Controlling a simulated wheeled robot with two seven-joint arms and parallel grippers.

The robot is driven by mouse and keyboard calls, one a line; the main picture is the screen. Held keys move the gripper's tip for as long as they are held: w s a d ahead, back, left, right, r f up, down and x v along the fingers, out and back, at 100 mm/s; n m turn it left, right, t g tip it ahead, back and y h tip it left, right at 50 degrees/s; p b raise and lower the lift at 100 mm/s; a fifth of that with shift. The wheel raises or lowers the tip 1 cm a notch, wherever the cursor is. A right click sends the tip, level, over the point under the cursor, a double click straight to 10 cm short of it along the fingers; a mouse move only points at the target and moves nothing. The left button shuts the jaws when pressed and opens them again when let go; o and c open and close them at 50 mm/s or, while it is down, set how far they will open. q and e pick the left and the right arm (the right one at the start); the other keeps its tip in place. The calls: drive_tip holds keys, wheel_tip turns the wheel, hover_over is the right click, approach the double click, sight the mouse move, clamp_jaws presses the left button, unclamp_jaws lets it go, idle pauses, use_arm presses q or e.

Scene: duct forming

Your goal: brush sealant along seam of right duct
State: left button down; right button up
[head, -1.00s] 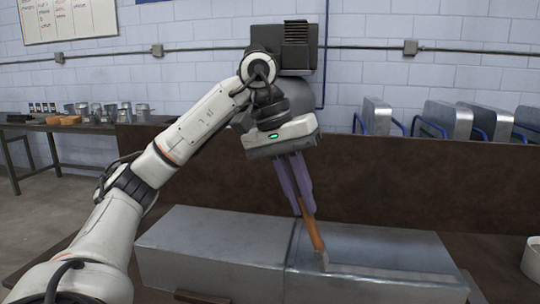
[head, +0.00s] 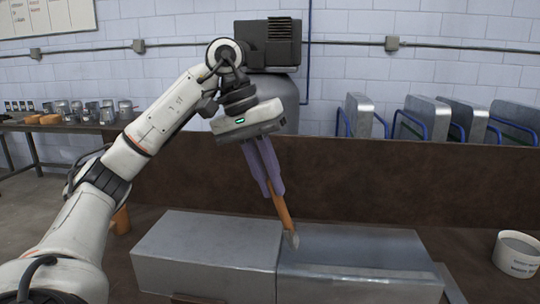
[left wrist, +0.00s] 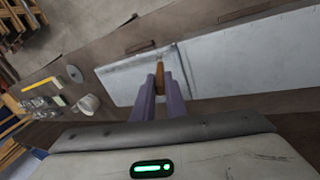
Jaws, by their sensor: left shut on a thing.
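The right duct (head: 365,255) is a grey sheet-metal box on the table, end to end with the left duct (head: 205,245). A joint line runs between them. My left gripper (head: 274,190) is shut on the orange handle of a brush (head: 284,212), held tilted above the ducts. The brush's pale tip (head: 292,240) is near the right duct's back edge, just right of the joint; I cannot tell whether it touches. The left wrist view shows the handle (left wrist: 159,68) between the fingers and a dark band on the right duct (left wrist: 122,82). My right gripper is not in view.
A white labelled pot (head: 517,255) stands on the brown table at the right. A brown panel (head: 400,185) rises behind the ducts. An orange object (head: 121,221) shows behind my left arm. Metal pieces in blue racks (head: 433,118) stand farther back.

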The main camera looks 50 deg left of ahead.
use_arm(q)
drive_tip(key=shift+r+p, duration=1)
drive_tip(key=shift+r, duration=0.35)
